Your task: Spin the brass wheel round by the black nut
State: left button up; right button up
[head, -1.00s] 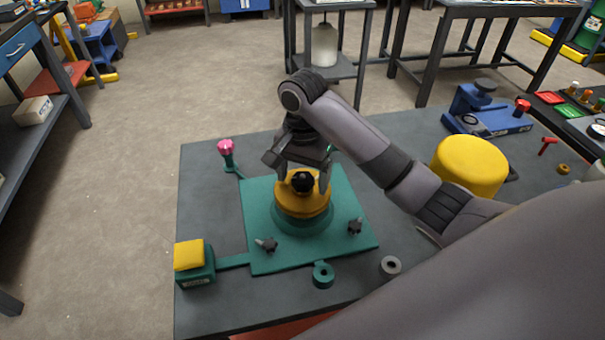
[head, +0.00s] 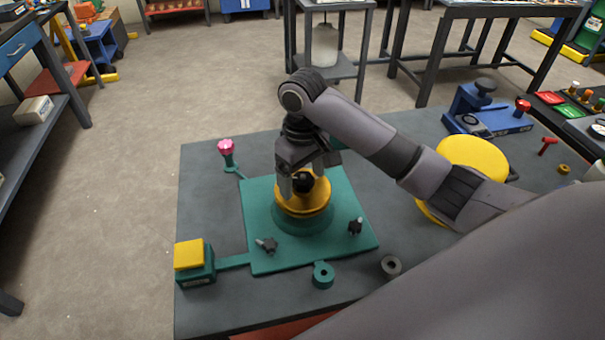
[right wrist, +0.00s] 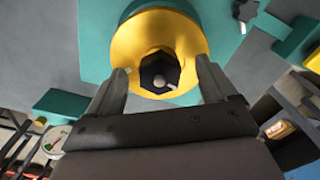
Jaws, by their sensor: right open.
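The brass wheel (head: 304,202) sits on a round green base on a green plate (head: 345,240). The black nut (head: 303,182) stands at the wheel's centre. In the right wrist view the wheel (right wrist: 190,38) shows as a gold disc and the nut (right wrist: 160,72) as a black hexagon with a pale centre. My left gripper is not in view.
A pink knob (head: 226,147) on a green post stands behind the plate's left. A yellow block (head: 189,254) on a green box is at the front left. Star knobs (head: 269,245) sit on the plate.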

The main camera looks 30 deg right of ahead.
jog(key=c, duration=1.1)
jog(key=m, duration=1)
jog(key=shift+m, duration=0.4)
jog(key=m, duration=0.4)
jog(key=o, duration=1.1)
